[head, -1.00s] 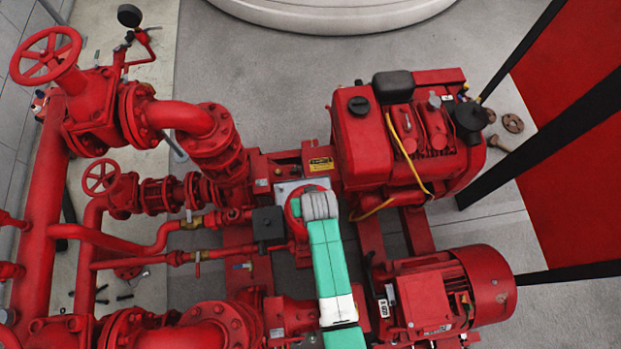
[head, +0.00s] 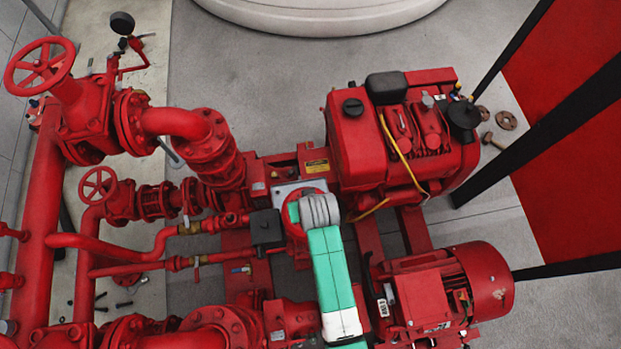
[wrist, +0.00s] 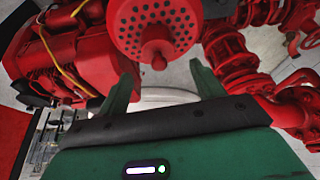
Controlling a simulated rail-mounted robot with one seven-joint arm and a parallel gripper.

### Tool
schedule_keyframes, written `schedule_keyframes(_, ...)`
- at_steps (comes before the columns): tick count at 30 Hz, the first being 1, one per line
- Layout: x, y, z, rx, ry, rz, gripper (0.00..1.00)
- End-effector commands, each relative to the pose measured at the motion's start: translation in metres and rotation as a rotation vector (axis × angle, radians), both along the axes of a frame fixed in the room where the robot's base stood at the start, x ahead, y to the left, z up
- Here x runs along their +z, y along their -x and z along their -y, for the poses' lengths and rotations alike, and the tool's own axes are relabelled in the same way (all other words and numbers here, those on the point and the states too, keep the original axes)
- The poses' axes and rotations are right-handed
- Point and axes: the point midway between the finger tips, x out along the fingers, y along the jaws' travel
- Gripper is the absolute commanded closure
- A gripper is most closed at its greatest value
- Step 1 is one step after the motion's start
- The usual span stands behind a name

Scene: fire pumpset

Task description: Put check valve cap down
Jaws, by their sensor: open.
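My gripper (wrist: 164,76) shows in the wrist view with its two green fingers spread wide and nothing held between them. A red round part with a ring of dark holes and a central knob (wrist: 156,28) fills the top middle, beyond the fingers. I cannot tell whether it is the check valve cap or a fixed part of the pumpset. In the head view my green and white arm (head: 330,262) reaches over the middle of the pumpset, and the gripper is not visible there. A small red round part (head: 129,279) lies on the floor at lower left, not clearly identifiable as the cap.
The red engine (head: 400,140) and red motor (head: 425,297) stand to the right of my arm. Pipes and a large handwheel (head: 40,66) crowd the left. Loose bolts (head: 124,304) lie at lower left, rusty flanges (head: 506,120) at right. Grey floor (head: 260,85) behind is open.

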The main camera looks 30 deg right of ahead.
Motion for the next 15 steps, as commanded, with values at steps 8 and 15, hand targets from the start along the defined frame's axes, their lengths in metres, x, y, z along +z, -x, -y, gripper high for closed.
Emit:
schedule_keyframes(8,0.056,0.022,-0.005,0.0,0.001,0.003,0.33)
schedule_keyframes(15,0.068,0.027,-0.007,0.0,0.0,0.0,0.33)
